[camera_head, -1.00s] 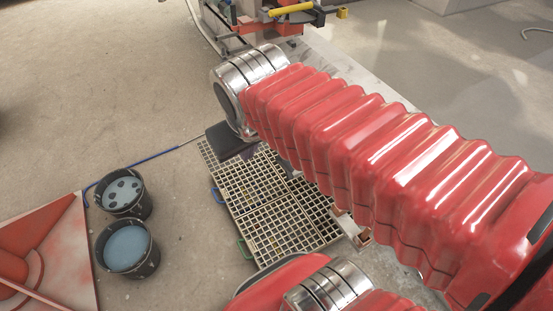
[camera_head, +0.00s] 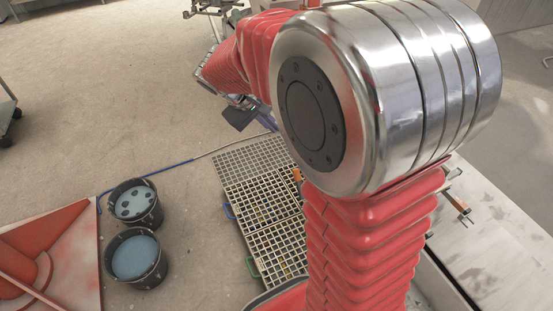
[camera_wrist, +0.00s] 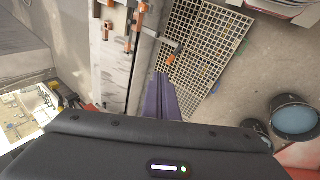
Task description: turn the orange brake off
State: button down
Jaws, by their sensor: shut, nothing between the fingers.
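Several orange parts show, and I cannot tell for sure which is the brake. In the wrist view, a small orange-ended lever (camera_wrist: 174,54) sticks out beside the grid, just beyond my fingertips. An orange clamp-like part (camera_wrist: 143,21) sits farther up on the pale rail. In the head view a small orange piece (camera_head: 297,174) shows at the grid's right edge, partly behind my arm. My gripper (camera_wrist: 163,76) has purple fingers, shut and empty, pointing towards the rail edge and apart from the orange lever as far as I can see.
Pale grid crates (camera_head: 265,200) lie on the floor beside the rail. Two dark buckets (camera_head: 135,203) with bluish contents stand left of them, near a red-stained panel (camera_head: 50,260). A blue-and-white pole (camera_head: 170,167) lies on the floor. My arm hides much of the right side.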

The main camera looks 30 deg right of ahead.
jog(key=w+d+f+n+h, duration=0.2)
jog(key=w+d+f+h, duration=0.15)
jog(key=w+f, duration=0.65)
jog(key=w+d+f+n+h, duration=0.2)
jog(key=w+d+f, duration=0.45)
jog(key=f, duration=0.65)
notch_tip(320, 180, down, 32)
jog(key=w+n+t+h, duration=0.1)
jog(key=w+n+t, duration=0.1)
jog(key=n+t, duration=0.2)
jog(key=shift+n, duration=0.9)
jog(key=x, duration=1)
jog(key=shift+r, duration=0.2)
jog(key=shift+s+d+r, duration=0.1)
jog(key=shift+s+r, duration=0.05)
jog(key=shift+s, duration=0.05)
